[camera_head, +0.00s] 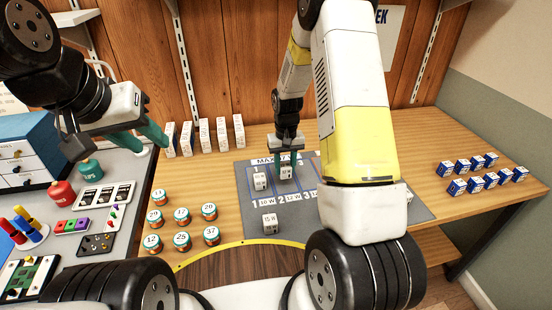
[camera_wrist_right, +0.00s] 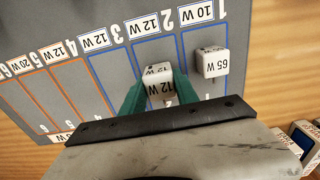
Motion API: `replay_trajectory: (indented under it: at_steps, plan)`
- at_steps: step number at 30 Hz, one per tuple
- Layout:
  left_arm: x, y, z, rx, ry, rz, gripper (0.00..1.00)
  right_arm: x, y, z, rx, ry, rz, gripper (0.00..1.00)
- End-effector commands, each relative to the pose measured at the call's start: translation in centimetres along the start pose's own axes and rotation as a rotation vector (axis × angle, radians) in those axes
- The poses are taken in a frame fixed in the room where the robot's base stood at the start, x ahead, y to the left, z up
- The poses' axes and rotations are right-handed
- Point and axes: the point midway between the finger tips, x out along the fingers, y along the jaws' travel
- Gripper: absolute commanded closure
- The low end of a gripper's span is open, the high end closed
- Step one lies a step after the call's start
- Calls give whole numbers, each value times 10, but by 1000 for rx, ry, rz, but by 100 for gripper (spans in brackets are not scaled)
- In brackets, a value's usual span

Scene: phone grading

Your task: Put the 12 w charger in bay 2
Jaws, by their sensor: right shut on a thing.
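The 12 W charger (camera_wrist_right: 158,82) is a small white cube with "12 W" on its faces. My right gripper (camera_wrist_right: 160,95) is shut on it, with a teal finger on each side. In the head view, the charger (camera_head: 286,173) shows under the right gripper (camera_head: 287,150). It is over bay 2 (camera_wrist_right: 146,52) of the grey mat (camera_head: 415,205), within that bay's blue outline; whether it touches the mat I cannot tell. My left gripper (camera_head: 150,138) is open and empty at the left, above the table edge.
A white 65 W charger (camera_wrist_right: 211,63) sits in bay 1, close beside the held one. A 15 W charger (camera_head: 269,222) stands nearer me. Numbered round tins (camera_head: 181,241) are left of the mat, white boxes (camera_head: 204,133) behind, blue-and-white boxes (camera_head: 476,184) at right.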

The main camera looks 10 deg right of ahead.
Motion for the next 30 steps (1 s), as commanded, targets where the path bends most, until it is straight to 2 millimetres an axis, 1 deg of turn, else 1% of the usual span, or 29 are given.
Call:
replay_trajectory:
  at_steps: [3,6,17,18,20,21,30]
  plan:
    - [0,0,0,0,0,0,64,18,0,1,0,-5,0,100]
    - [0,0,0,0,0,0,64,30,0,1,1,-3,0,100]
    - [0,0,0,0,0,0,64,34,0,1,0,-2,0,100]
    - [0,0,0,0,0,0,64,34,0,1,0,-2,0,58]
    - [0,0,0,0,0,0,64,34,0,1,0,-2,0,46]
    - [0,0,0,0,0,0,64,34,0,1,0,-2,0,42]
    - [0,0,0,0,0,0,64,33,0,1,0,-1,0,42]
